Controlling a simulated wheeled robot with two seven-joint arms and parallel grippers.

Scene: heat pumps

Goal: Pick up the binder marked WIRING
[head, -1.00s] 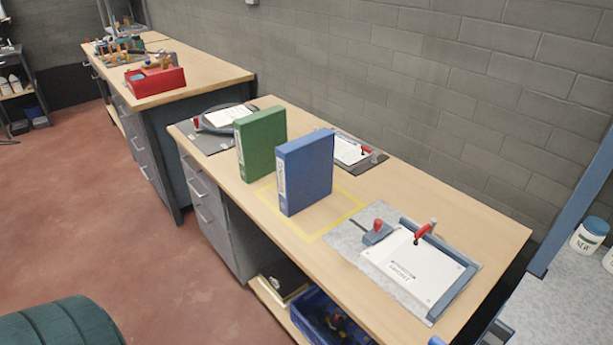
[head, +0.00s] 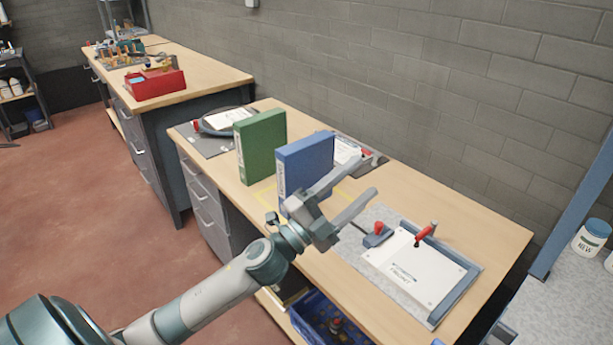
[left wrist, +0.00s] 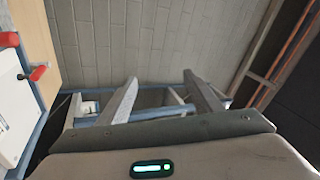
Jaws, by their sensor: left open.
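A blue binder (head: 306,155) and a green binder (head: 261,145) stand upright side by side on the wooden bench. Each has a pale label on its spine; I cannot read either, so I cannot tell which is marked WIRING. My left gripper (head: 356,185) is open and empty, its fingers reaching up and right in front of the blue binder. It covers the binder's lower part in the head view; I cannot tell whether they touch. In the left wrist view the open fingers (left wrist: 160,80) have nothing between them, and no binder shows. My right gripper is out of view.
A clamp board with white sheets (head: 415,270) lies on the bench's right end. More clipped boards lie behind the blue binder and left of the green one. Yellow tape (head: 264,197) marks the bench top. A blue crate (head: 312,318) sits below. A blue post (head: 575,210) rises at right.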

